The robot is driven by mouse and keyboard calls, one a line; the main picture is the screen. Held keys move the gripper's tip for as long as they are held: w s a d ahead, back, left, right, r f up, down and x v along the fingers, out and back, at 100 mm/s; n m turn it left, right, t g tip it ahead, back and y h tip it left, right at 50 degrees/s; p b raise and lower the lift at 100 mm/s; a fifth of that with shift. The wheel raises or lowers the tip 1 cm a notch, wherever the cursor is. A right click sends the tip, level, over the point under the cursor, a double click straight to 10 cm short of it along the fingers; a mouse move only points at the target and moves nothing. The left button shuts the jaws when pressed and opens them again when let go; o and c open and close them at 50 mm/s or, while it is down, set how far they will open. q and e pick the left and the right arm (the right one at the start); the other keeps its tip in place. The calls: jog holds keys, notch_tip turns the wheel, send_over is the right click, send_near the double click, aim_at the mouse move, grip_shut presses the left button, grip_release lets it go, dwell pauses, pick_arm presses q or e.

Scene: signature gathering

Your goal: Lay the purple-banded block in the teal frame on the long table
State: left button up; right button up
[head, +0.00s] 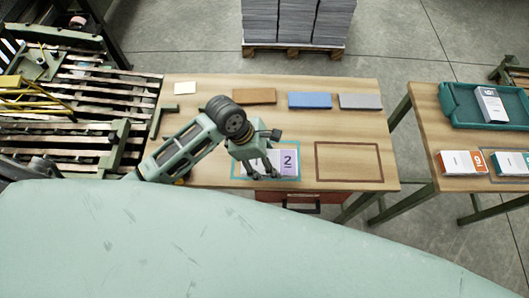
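The purple-banded block (290,162), white with a "2" on its purple end, lies at the front middle of the long table (220,92). It appears to lie within the teal frame (236,174), whose outline shows to its left and right. My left gripper (266,174) reaches in from the left, directly above the block, and covers its left and middle part. Its fingers point down at the block. Whether they grip it or only hover around it is not clear. My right gripper is out of view.
A brown outlined frame (317,162) lies empty to the right. Brown (255,96), blue (310,100) and grey (360,101) slabs line the back. A second table (425,105) at right holds a teal tray (460,115) and an orange-banded block (459,162).

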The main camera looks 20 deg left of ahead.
pick_arm(q)
jog(key=w+f, duration=0.1)
jog(key=w+a+f, duration=0.1)
jog(key=w, duration=0.1)
jog(key=w+a+f, duration=0.1)
jog(key=shift+w+a+f, duration=0.1)
jog(key=shift+w+a, duration=0.05)
jog(key=shift+w, duration=0.25)
jog(key=shift+w+f, duration=0.1)
jog(key=shift+f, duration=1.95)
jog(key=o, duration=1.4)
jog(key=shift+f, duration=0.1)
jog(key=shift+c, duration=0.2)
jog(key=v, duration=1.2)
jog(key=shift+a, duration=0.1)
